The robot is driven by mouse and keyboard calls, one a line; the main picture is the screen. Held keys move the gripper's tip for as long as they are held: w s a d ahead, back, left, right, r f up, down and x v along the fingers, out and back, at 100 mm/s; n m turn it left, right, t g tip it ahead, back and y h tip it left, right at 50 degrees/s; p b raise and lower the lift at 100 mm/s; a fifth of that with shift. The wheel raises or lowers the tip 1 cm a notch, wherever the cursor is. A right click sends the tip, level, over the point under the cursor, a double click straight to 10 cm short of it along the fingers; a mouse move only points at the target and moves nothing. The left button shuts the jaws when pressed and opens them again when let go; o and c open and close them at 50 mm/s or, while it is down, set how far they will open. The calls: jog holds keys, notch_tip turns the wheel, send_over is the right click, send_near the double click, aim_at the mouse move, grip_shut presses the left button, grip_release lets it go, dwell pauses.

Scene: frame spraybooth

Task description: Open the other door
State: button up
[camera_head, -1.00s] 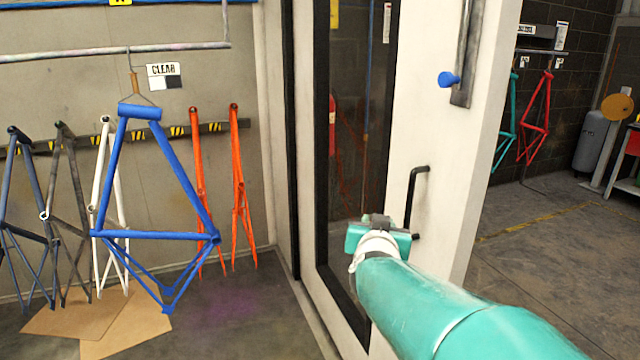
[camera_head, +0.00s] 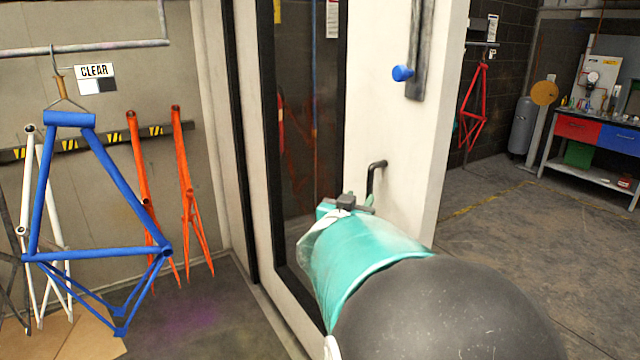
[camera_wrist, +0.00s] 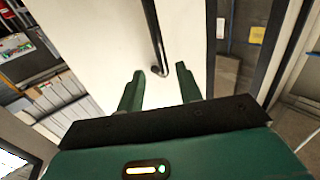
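A white door (camera_head: 400,130) with a tall dark-framed glass pane (camera_head: 305,130) stands in the middle of the head view, seen at an angle. A black bar handle (camera_head: 372,178) is on its white face; my teal arm hides its lower part. My gripper (camera_head: 348,203) is beside the handle, its fingers hard to make out there. In the wrist view my gripper (camera_wrist: 158,84) is open and empty, pointing at the white door face (camera_wrist: 100,40). The handle (camera_wrist: 155,40) runs down to an end between the fingertips in the picture. I cannot tell whether they touch it.
A blue knob (camera_head: 402,73) on a metal bar sits higher on the door. A blue bicycle frame (camera_head: 105,200) hangs at the left, before orange frames (camera_head: 190,190). Open floor (camera_head: 530,260) lies at the right, with a workbench (camera_head: 600,140) behind it.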

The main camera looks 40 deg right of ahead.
aim_at(369, 186)
jog(key=x, duration=0.9)
jog(key=shift+d, duration=0.25)
jog(key=shift+w, duration=0.1)
grip_shut()
